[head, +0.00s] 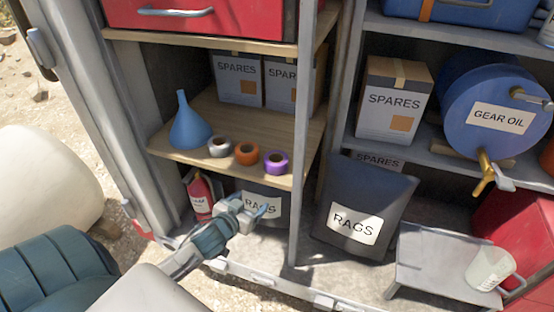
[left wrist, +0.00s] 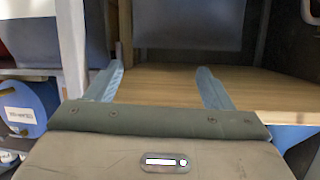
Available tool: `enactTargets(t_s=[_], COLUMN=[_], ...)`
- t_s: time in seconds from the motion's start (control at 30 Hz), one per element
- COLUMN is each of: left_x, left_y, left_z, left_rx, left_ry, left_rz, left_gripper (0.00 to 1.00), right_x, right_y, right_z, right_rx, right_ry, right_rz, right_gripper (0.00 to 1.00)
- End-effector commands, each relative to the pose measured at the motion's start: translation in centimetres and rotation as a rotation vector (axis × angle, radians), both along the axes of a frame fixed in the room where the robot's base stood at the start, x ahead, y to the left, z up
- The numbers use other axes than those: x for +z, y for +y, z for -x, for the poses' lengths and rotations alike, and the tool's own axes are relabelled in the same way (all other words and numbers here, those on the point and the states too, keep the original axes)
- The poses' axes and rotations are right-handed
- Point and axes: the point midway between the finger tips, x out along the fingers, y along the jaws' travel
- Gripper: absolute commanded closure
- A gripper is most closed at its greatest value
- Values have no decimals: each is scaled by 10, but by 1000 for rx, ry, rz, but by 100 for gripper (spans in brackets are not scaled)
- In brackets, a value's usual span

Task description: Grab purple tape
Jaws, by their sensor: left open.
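The purple tape (head: 276,162) is a roll lying near the front edge of the wooden shelf (head: 235,120) in the head view. It is at the right end of a row with an orange tape (head: 246,153) and a grey tape (head: 220,147). My left gripper (head: 262,210) is in front of and below that shelf, apart from the purple tape. In the left wrist view the left gripper (left wrist: 161,73) is open, with nothing between its two fingers. The purple tape does not show in that view. My right gripper is not in view.
A blue funnel (head: 190,124) stands left of the tapes. SPARES boxes (head: 237,78) are behind them. A grey upright post (head: 302,130) stands just right of the purple tape. A fire extinguisher (head: 200,196) and a dark RAGS bin (head: 362,210) are below.

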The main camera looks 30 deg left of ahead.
Motion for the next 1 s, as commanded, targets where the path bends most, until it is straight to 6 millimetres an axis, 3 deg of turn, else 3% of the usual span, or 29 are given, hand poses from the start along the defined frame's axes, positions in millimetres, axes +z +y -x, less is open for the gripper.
enactTargets(t_s=[0.03,0.1,0.2,0.3,0.6,0.77,1.0], left_x=[30,59,88,100,96,94,95], left_y=[-8,-16,-24,-27,-26,-25,-24], left_z=[-1,-2,-3,-9,-51,-61,-94], left_rx=[-19,-38,-63,-76,-78,-79,-78], left_ry=[-48,-100,-155,-186,-190,-189,-189], left_rz=[7,18,33,43,46,46,48], left_gripper=[25,25,25,25,25,25,25], right_x=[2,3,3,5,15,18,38], right_y=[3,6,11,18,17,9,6], right_z=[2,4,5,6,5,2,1], right_rx=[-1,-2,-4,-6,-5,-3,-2], right_ry=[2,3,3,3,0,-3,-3], right_rz=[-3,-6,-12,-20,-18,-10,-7], right_gripper=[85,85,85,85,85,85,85])
